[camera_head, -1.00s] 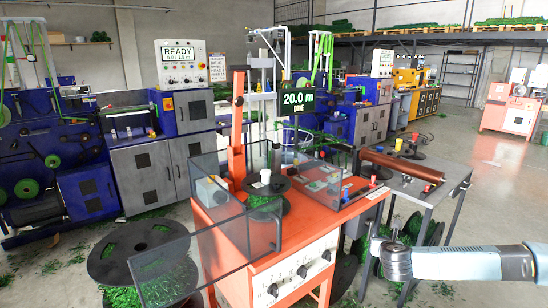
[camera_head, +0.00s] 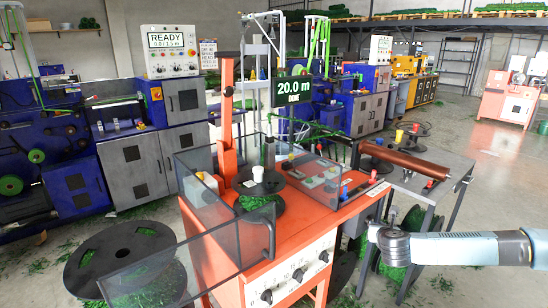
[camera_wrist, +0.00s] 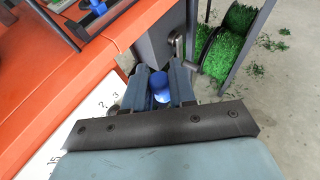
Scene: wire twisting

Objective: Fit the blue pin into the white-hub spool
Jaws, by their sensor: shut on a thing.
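My gripper (camera_wrist: 160,86) is shut on a blue pin (camera_wrist: 160,84), whose rounded top shows between the two fingers in the wrist view. The pin's lower end is hidden. In the head view my arm reaches in from the right and the pin cannot be made out. A black spool with a white hub (camera_head: 258,174) and green windings lies on the orange machine, behind a dark see-through guard. My gripper is well to the right of this spool and apart from it, beside the machine's front right side.
The see-through guard (camera_head: 226,240) stands around the spool's front and left. An orange post (camera_head: 226,115) rises behind it. A grey side table (camera_head: 440,165) carries a copper-coloured roller. A large black spool (camera_head: 90,258) lies on the floor at left. The right floor is open.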

